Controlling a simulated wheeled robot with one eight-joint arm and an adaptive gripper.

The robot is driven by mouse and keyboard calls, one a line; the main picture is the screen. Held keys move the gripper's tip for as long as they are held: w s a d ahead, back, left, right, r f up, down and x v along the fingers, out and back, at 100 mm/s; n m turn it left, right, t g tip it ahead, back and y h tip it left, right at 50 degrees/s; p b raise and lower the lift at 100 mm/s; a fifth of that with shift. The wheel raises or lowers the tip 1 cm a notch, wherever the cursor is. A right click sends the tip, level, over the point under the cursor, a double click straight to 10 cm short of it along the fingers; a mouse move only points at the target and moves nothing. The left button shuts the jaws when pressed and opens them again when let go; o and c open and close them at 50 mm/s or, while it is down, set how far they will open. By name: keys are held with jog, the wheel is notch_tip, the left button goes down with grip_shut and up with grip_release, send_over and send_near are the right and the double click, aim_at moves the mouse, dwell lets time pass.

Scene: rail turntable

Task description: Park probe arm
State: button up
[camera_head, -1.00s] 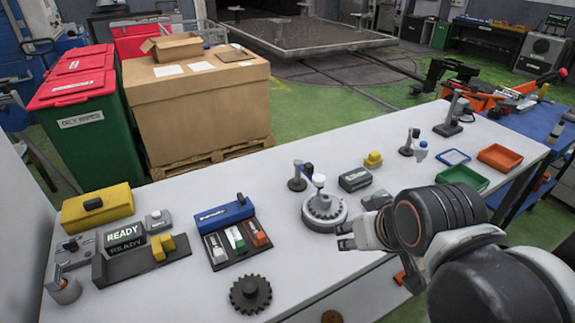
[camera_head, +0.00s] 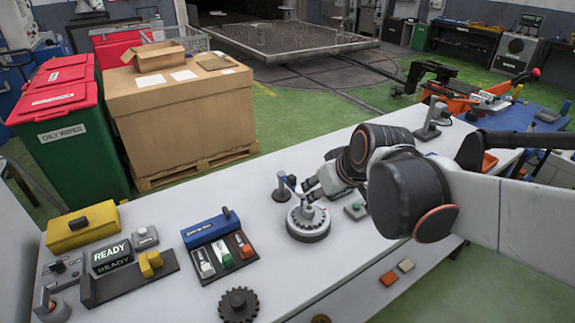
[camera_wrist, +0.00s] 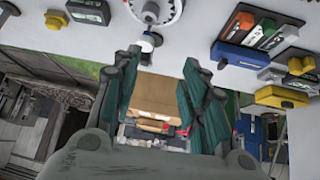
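The round grey turntable (camera_head: 308,224) stands on the white bench, with a small pale knob on top. Beside its far left edge is a short grey post (camera_head: 281,189) with a blue piece at its top, which looks like the probe arm. My gripper (camera_head: 309,189) is just right of the post, above the turntable's far side; contact cannot be told. In the wrist view my gripper (camera_wrist: 161,62) has its two teal-padded fingers apart, with nothing visibly held. A small post with a pale top (camera_wrist: 147,43) shows by the left fingertip. The turntable (camera_wrist: 157,8) is cut off at the top edge.
Left on the bench are a blue box (camera_head: 207,228) with a tray of coloured blocks, a READY sign (camera_head: 111,253), a yellow box (camera_head: 83,226) and a dark gear (camera_head: 239,305). A green-button box (camera_head: 356,210) sits right of the turntable, near my arm.

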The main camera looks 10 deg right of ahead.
jog(key=n+t+y+p, duration=0.1)
jog(key=y+p, duration=0.1)
send_near(292, 176)
jog(key=b+x, duration=0.4)
jog(key=x, duration=0.6)
jog(key=shift+a+f, duration=0.1)
grip_shut()
